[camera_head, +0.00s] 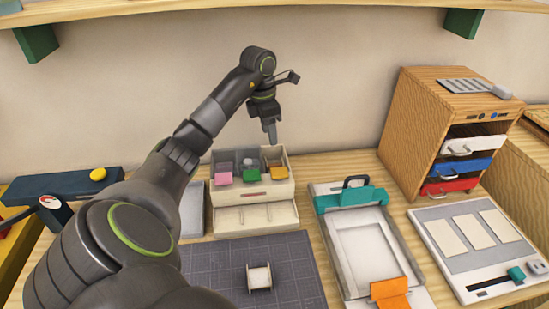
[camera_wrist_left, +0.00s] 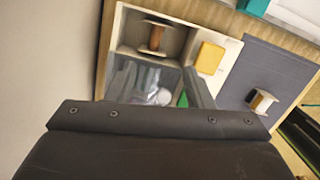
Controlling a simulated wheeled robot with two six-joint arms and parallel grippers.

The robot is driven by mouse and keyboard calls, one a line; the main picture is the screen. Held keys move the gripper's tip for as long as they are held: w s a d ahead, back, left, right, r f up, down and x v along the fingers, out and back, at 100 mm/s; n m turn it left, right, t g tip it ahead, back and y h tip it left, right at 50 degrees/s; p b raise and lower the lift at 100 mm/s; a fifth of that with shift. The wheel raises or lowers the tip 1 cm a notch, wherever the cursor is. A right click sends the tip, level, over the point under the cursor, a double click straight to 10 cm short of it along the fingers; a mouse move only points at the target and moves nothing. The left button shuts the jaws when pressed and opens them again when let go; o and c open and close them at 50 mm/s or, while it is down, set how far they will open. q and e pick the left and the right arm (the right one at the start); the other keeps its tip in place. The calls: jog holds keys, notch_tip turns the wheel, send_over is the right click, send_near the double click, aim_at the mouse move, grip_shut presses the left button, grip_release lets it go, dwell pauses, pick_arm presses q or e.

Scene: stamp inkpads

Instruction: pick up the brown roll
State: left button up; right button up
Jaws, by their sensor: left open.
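The brown roll (camera_wrist_left: 156,38) is a spool with a brown core and pale end discs. It lies in one compartment of the cream organizer box in the left wrist view. In the head view that is the right compartment of the box (camera_head: 254,217), behind an orange tab (camera_head: 279,173); the roll barely shows there. My left gripper (camera_head: 271,136) is open and empty, pointing down above the box. In the left wrist view its fingers are over the compartment beside the roll's, near the green tab (camera_wrist_left: 183,100), apart from the roll. My right gripper is in neither view.
A pink tab (camera_head: 224,177) and a green tab (camera_head: 251,175) front the other compartments. Another pale-ended spool (camera_head: 260,277) sits on the dark grid mat (camera_head: 225,264). A press with teal clamp (camera_head: 351,198) and a wooden drawer cabinet (camera_head: 420,125) stand right. The wall is close behind.

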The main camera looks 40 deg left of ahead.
pick_arm(q)
jog(key=b, duration=0.4)
send_near(274, 164)
jog(key=shift+s+d+f, duration=0.2)
jog(key=shift+d+f, duration=0.1)
jog(key=shift+f, duration=0.2)
jog(key=shift+w+f+b, duration=0.15)
jog(key=shift+f+b, duration=0.3)
jog(key=shift+f, duration=1)
jog(key=shift+w+f, duration=0.2)
jog(key=shift+f, duration=0.65)
jog(key=shift+w+f, duration=0.2)
jog(key=shift+f, duration=0.65)
jog(key=shift+w+f, duration=0.15)
jog(key=shift+f, duration=0.7)
grip_shut()
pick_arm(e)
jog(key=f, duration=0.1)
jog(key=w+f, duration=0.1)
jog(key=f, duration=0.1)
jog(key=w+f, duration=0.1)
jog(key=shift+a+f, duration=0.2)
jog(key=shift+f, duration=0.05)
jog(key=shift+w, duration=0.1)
